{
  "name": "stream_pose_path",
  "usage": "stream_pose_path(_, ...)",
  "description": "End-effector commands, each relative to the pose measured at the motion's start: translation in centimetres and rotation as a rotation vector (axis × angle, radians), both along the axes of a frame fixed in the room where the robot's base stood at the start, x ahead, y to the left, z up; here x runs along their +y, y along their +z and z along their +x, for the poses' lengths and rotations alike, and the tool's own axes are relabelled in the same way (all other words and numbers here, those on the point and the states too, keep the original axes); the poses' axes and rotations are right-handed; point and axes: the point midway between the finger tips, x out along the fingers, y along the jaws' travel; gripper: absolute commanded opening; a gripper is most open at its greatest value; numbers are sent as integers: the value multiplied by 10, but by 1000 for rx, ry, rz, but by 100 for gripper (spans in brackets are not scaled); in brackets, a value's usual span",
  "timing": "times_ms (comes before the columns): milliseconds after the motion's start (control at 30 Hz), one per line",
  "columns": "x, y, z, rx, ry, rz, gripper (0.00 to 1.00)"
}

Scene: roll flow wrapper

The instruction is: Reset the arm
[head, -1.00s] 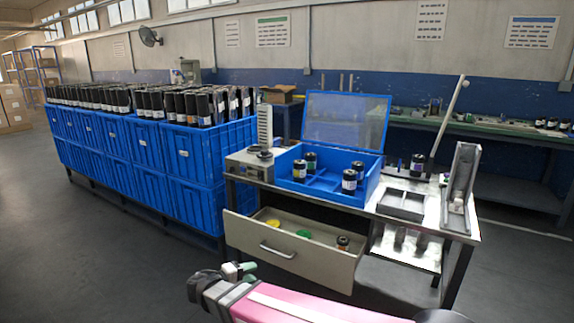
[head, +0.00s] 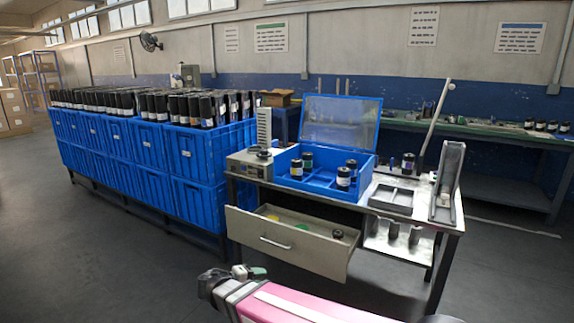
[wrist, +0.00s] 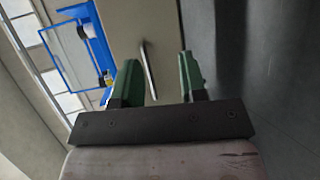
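My gripper (wrist: 158,80) shows in the wrist view with its two green fingers apart and nothing between them. In the head view my gripper (head: 248,272) is at the bottom, in front of the workbench and clear of it, at the end of my pink arm. The drawer (head: 290,244) of the workbench stands pulled out. Its front and handle (wrist: 149,72) show beyond the fingers in the wrist view.
The workbench (head: 415,210) carries an open blue box (head: 330,192) with several dark rolls. Blue crates (head: 150,150) full of rolls stand on the left. A green-topped bench (head: 480,134) runs along the back wall. The floor at lower left is clear.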

Motion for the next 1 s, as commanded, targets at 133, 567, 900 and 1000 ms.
stream_pose_path(133,-22,-5,6,47,-44,44,39)
stream_pose_path(567,-119,-34,23,254,-244,331,39)
stream_pose_path(900,-192,-51,25,356,-400,657,39)
stream_pose_path(1000,-210,-53,25,366,-441,761,39)
